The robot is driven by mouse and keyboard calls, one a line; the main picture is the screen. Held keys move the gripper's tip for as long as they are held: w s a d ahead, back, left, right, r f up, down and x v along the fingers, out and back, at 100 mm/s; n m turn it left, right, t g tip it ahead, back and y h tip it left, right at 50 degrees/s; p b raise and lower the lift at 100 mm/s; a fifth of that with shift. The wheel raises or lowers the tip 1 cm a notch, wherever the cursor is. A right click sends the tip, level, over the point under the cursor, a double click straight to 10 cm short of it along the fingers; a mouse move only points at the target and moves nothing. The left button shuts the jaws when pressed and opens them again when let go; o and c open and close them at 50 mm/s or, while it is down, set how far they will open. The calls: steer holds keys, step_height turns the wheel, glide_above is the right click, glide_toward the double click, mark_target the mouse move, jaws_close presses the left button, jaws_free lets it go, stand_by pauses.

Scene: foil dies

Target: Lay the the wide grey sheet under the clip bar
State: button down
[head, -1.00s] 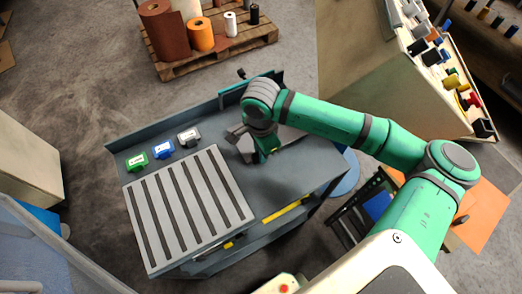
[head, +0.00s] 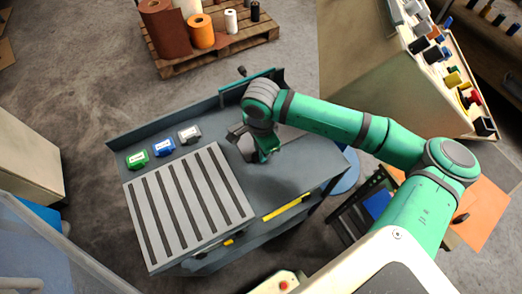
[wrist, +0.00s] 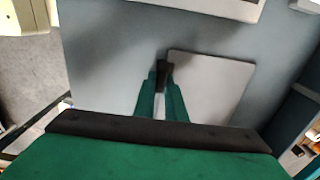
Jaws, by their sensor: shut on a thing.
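The wide grey sheet (wrist: 212,85) shows in the wrist view as a flat pale plate over the cart top, to the right of the fingertips. My gripper (wrist: 165,72) is shut on it at its left edge. In the head view my gripper (head: 262,152) is low over the cart's right half, and my arm hides much of the sheet (head: 291,132). The clip bar (head: 232,97) appears to be the teal bar at the cart's back edge, partly behind my arm. I cannot tell whether the sheet touches the bar.
A slotted grey plate (head: 190,208) covers the cart's left half. Green (head: 137,159), blue (head: 163,147) and grey (head: 189,134) small blocks stand behind it. A yellow strip (head: 287,207) lies along the front edge. The cart top (head: 250,190) between plate and strip is clear.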

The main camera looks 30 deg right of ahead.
steer(key=c, duration=1.7)
jaws_free()
steer(key=shift+r, duration=0.1)
step_height(320, 180, up, 11)
steer(key=shift+f, duration=0.2)
